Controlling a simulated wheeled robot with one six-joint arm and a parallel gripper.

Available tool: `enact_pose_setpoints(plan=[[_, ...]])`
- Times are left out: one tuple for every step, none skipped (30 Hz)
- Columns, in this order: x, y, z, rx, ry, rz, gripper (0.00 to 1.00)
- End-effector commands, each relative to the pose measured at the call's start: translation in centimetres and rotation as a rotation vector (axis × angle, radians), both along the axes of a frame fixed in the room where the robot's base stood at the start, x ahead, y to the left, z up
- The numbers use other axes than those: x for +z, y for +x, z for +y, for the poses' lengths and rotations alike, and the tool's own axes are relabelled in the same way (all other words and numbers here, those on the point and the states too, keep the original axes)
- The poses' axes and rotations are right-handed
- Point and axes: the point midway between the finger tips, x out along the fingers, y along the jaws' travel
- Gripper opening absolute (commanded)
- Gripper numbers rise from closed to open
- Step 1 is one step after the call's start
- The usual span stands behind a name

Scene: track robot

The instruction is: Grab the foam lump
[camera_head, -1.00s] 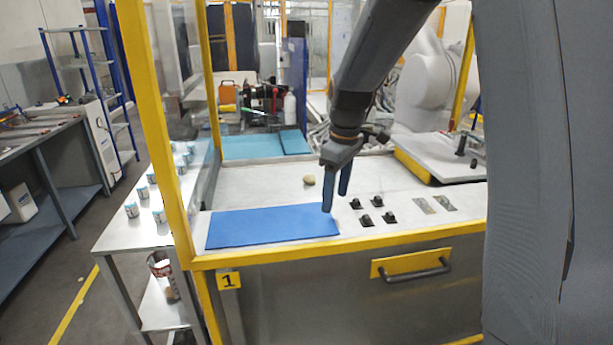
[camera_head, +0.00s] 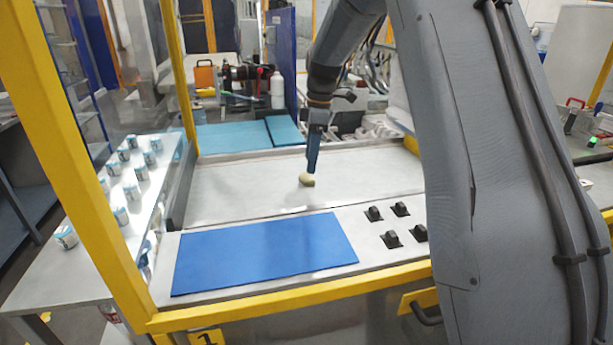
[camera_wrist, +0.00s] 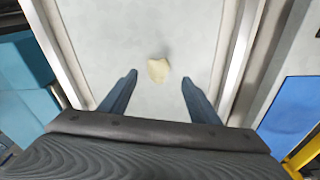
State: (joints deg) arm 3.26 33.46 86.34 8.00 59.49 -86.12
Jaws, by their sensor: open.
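The foam lump (camera_head: 307,180) is a small beige, roundish piece lying on the pale grey worktop. In the wrist view the lump (camera_wrist: 158,70) lies ahead of the fingertips, roughly midway between them. My gripper (camera_head: 312,172) points down at the lump in the head view, and its blue fingers overlap there so the gap to the lump is hard to judge. In the wrist view my gripper (camera_wrist: 159,78) is open, its two fingers wide apart with nothing between them.
A blue mat (camera_head: 265,253) lies in front of the lump. Several black knobs (camera_head: 391,238) stand to its right. Teal pads (camera_head: 240,134) lie behind. A yellow post (camera_head: 85,150) rises at the left, beside a side table with several cans. The worktop around the lump is clear.

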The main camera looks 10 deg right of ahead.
Motion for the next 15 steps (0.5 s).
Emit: enact_pose_setpoints(plan=[[-0.4,0.0,0.1,0.000,0.000,0.002,0.56],[-0.7,0.0,0.1,0.000,0.000,0.002,0.56],[-1.1,0.1,0.1,-0.001,0.000,0.003,0.56],[-1.5,0.1,0.1,-0.001,0.000,0.003,0.56],[-2.0,0.2,0.1,-0.001,0.000,0.003,0.56],[-2.5,0.3,0.2,-0.001,0.000,0.004,0.56],[-2.9,0.4,0.2,-0.001,0.000,0.003,0.56],[-3.4,0.4,0.2,0.000,0.000,0.003,0.56],[-3.9,0.4,0.3,0.000,0.000,0.003,0.56],[-4.2,0.5,0.3,0.000,0.000,0.003,0.56],[-4.5,0.5,0.4,0.000,-0.001,0.002,0.56],[-4.9,0.5,0.4,0.000,-0.001,0.002,0.56],[-5.1,0.5,0.4,0.000,-0.001,0.002,0.56],[-5.2,0.5,0.4,0.000,-0.001,0.002,0.56],[-5.3,0.5,0.4,0.000,0.000,0.001,0.56]])
